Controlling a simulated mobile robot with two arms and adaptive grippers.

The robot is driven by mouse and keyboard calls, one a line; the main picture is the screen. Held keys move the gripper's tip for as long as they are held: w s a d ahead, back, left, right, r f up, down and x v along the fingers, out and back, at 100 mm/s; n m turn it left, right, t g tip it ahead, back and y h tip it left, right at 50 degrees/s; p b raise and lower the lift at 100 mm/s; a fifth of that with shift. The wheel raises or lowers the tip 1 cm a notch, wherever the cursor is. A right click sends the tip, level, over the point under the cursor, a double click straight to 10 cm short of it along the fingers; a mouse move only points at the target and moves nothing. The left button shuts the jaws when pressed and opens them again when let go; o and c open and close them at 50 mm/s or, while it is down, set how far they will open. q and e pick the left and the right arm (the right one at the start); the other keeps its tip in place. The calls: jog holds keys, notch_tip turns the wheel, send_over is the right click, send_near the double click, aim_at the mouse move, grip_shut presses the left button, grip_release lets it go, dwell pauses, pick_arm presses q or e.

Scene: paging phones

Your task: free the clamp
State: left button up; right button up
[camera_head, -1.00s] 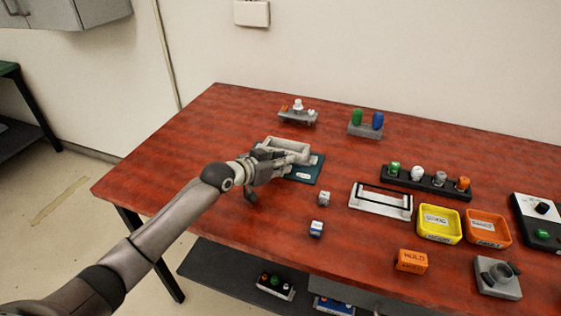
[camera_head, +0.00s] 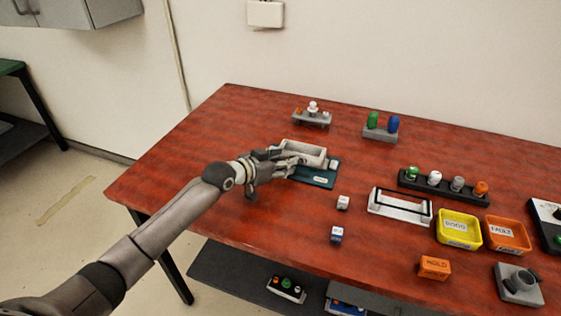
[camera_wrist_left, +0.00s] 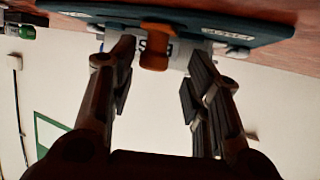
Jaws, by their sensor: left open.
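A teal base plate (camera_head: 312,182) lies at the table's left middle and carries a light grey, open-topped block (camera_head: 309,148). My left gripper (camera_head: 293,164) is at the plate's near left side and partly hides it. In the left wrist view the gripper (camera_wrist_left: 160,60) is open. An orange handle (camera_wrist_left: 154,48), apparently the clamp's, stands between its fingers with gaps on both sides. Behind the handle is a pale face with dark lettering (camera_wrist_left: 178,52), under the teal plate (camera_wrist_left: 105,12). The clamp's hold is hard to make out. My right gripper is not in view.
A white stand with a black frame (camera_head: 400,212), a yellow tray (camera_head: 459,244), an orange tray (camera_head: 507,250) and an orange HOLD block (camera_head: 434,267) are farther right. Racks with coloured knobs stand behind.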

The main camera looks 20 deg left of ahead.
pick_arm(q)
jog(key=shift+d, duration=0.1)
jog(key=v, duration=1.2)
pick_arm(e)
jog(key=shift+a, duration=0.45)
